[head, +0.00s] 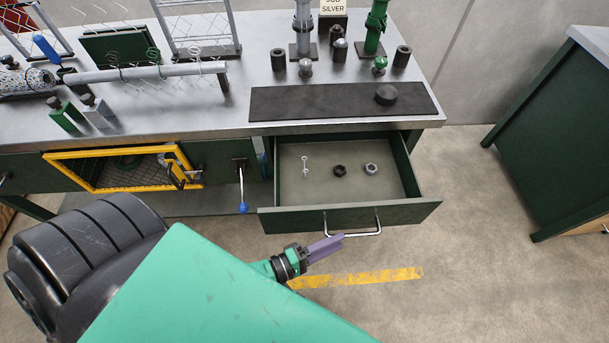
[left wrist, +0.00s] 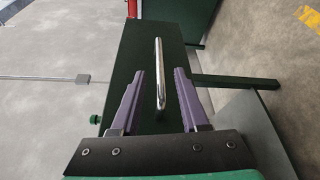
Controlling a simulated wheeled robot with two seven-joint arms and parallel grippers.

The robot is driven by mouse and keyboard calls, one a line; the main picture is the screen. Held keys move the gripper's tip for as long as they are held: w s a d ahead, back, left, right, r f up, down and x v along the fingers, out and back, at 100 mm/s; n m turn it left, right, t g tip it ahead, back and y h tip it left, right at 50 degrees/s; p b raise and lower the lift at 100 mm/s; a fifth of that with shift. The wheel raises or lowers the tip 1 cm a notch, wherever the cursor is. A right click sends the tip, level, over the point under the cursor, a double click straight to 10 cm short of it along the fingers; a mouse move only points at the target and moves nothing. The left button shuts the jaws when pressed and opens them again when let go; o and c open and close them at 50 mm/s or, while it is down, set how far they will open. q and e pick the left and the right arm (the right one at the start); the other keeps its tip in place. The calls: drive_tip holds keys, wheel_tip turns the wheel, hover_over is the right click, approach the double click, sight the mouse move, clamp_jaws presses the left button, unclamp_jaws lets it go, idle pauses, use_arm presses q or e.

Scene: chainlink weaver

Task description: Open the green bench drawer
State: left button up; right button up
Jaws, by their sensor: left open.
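The green bench drawer (head: 290,218) is pulled out from the bench, with its inside showing in the head view. Its silver bar handle (head: 355,228) is on the front panel. My left gripper (head: 335,241) is open and empty, with purple fingers close to the handle's left end. In the left wrist view the drawer's green front (left wrist: 132,65) shows, and the handle (left wrist: 160,75) appears between the two open fingers of my left gripper (left wrist: 159,88). Whether the fingers touch the handle cannot be told. My right gripper is not in view.
Inside the drawer lie a small pale metal piece (head: 305,167), a dark nut (head: 340,170) and a grey nut (head: 371,168). A yellow-framed mesh door (head: 75,175) and a blue-tipped lever (head: 242,207) are to the left. The floor on the right is clear before another green bench (head: 550,140).

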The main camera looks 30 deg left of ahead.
use_arm(q)
drive_tip(key=v, duration=0.8)
drive_tip(key=shift+s, duration=0.15)
drive_tip(key=shift+a, duration=0.1)
drive_tip(key=a+f+m+g+y, duration=0.4)
drive_tip(key=a+f, duration=0.3)
drive_tip(key=f, duration=0.5)
drive_tip(key=a+f+m+g+y, duration=0.25)
drive_tip(key=a+f+m, duration=0.45)
drive_tip(key=f, duration=0.5)
drive_tip(key=s+a+f+m+g+y, duration=0.1)
drive_tip(key=s+f+m+g+y, duration=0.2)
drive_tip(key=s+f+g, duration=0.3)
drive_tip(key=s+f+m, duration=0.1)
drive_tip(key=s+f, duration=0.2)
drive_tip(key=s, duration=0.3)
drive_tip(key=shift+s+m, duration=0.3)
